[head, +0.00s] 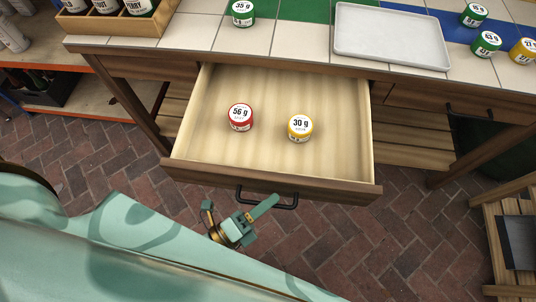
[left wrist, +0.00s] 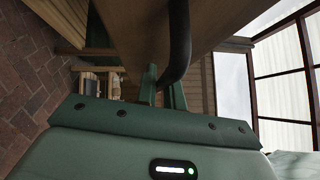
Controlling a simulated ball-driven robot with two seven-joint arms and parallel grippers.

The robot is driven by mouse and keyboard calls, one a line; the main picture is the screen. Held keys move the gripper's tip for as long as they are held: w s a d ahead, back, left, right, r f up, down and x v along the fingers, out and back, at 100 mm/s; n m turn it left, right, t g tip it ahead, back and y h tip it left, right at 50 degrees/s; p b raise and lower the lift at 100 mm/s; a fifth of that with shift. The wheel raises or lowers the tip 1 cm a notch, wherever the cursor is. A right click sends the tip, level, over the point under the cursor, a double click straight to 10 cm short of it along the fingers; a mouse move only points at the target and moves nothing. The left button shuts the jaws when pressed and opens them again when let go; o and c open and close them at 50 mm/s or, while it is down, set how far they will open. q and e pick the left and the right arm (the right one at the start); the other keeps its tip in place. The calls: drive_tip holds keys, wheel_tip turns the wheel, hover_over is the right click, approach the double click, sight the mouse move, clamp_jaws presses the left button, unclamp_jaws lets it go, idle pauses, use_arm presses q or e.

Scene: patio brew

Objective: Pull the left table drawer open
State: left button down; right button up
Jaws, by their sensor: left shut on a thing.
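The left table drawer (head: 275,165) stands pulled well out from under the tiled table, and its pale wooden inside shows. A red-banded 56 g jar (head: 240,117) and a yellow-banded 30 g jar (head: 300,127) stand in it. The dark bar handle (head: 284,206) is on its front. My left gripper (head: 243,206) is at the left part of this handle, shut on it. In the left wrist view the handle (left wrist: 181,40) runs down between the green fingers (left wrist: 163,90). My right gripper is not in view.
On the table top are a white tray (head: 390,37), a green 35 g jar (head: 242,12), several jars at the right and a wooden bottle crate (head: 118,22). A second, closed drawer (head: 450,103) is to the right. Wooden slatted furniture (head: 500,228) stands at the lower right. Brick floor lies below.

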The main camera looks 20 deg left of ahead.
use_arm(q)
drive_tip(key=c, duration=1.5)
unclamp_jaws()
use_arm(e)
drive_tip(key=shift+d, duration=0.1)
